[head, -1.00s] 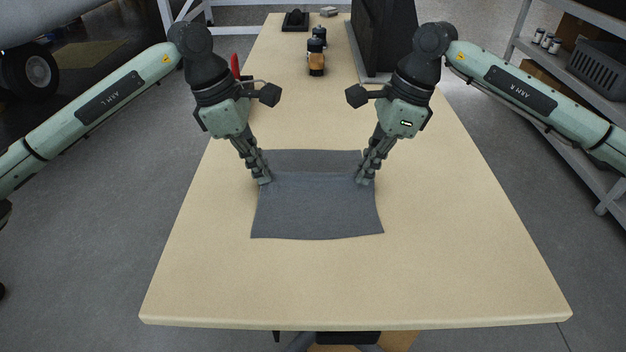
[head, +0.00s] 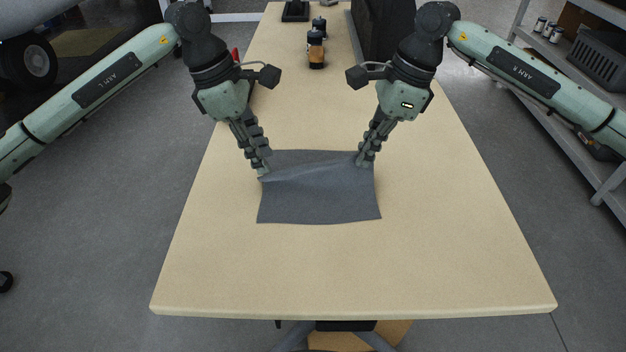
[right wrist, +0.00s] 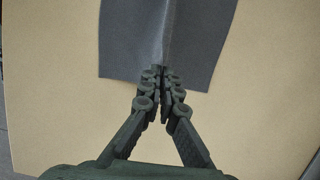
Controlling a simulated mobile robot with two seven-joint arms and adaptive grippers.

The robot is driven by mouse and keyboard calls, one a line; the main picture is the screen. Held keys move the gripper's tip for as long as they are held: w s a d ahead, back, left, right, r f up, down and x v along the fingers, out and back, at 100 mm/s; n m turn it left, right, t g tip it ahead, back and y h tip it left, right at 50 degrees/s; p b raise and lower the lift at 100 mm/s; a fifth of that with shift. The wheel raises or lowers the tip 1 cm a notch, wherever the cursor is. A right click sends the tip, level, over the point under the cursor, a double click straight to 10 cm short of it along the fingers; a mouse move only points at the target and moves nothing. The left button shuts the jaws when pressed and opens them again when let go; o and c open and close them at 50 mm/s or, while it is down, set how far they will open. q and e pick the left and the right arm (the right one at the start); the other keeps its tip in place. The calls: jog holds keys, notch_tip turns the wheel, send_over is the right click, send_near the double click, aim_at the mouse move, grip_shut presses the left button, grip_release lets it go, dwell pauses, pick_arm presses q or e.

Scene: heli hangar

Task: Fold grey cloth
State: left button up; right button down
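The grey cloth (head: 318,203) lies on the table with its far strip flat behind a raised ridge that runs across it. My left gripper (head: 264,172) is at the left edge of the cloth and looks shut on it at the ridge's left end. My right gripper (head: 362,162) is shut on the ridge near the right edge. In the right wrist view, the fingertips of the right gripper (right wrist: 162,72) are together on the pinched cloth (right wrist: 190,50). The fingertips hide the exact grip points.
The wooden table (head: 350,265) is clear in front of the cloth and to both sides. An orange and black bottle (head: 316,50) and a large dark case (head: 385,35) stand further back. A shelf (head: 560,60) is at the right, off the table.

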pick_arm(q)
jog(key=o, duration=1.3)
pick_arm(e)
jog(key=shift+r+p, duration=0.6)
pick_arm(q)
jog(key=shift+y, duration=0.8)
jog(key=shift+a+r, duration=0.15)
jog(key=shift+r, duration=0.8)
jog(key=shift+a+r, duration=0.2)
jog(key=shift+r, duration=0.8)
jog(key=shift+a+r, duration=0.15)
jog(key=shift+r, duration=0.8)
notch_tip(320, 180, up, 8)
jog(key=a, duration=0.1)
jog(key=shift+a, duration=0.1)
pick_arm(e)
jog(key=shift+c, duration=2)
grip_release()
